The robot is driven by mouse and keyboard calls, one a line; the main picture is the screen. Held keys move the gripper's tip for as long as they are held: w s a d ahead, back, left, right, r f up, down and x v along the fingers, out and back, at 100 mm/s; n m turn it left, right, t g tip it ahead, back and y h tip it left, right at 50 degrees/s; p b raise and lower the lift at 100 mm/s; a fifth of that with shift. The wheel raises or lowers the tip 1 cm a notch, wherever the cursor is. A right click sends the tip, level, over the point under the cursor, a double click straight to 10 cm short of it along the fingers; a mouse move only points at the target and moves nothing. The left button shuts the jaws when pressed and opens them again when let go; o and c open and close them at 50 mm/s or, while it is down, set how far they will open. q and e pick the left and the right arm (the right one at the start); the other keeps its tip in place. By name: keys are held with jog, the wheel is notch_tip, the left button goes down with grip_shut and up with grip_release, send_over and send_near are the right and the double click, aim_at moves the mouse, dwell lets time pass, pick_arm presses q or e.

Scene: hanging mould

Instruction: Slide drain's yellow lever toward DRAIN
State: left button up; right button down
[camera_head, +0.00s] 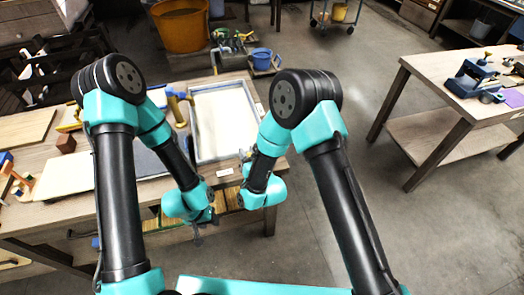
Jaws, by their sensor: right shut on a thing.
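A shallow tray with a grey-blue rim (192,135) and a pale inside lies on the wooden workbench, at the middle of the view. A small white label (225,172) is on the bench front below the tray. My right gripper (246,158) is at the tray's front right corner, mostly hidden by my teal wrist. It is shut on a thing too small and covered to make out. The drain's yellow lever cannot be picked out. My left gripper (199,236) hangs low in front of the bench edge, apart from the tray; its fingers are too small and dark to read.
A yellow and blue tool (176,103) stands at the tray's left. Boards (64,174) and a brown block (66,143) lie on the left of the bench. The floor to the right is clear up to another bench (440,88).

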jog(key=shift+s+a, duration=0.3)
jog(key=shift+a, duration=0.4)
jog(key=c, duration=0.8)
grip_release()
jog(key=shift+a, duration=0.15)
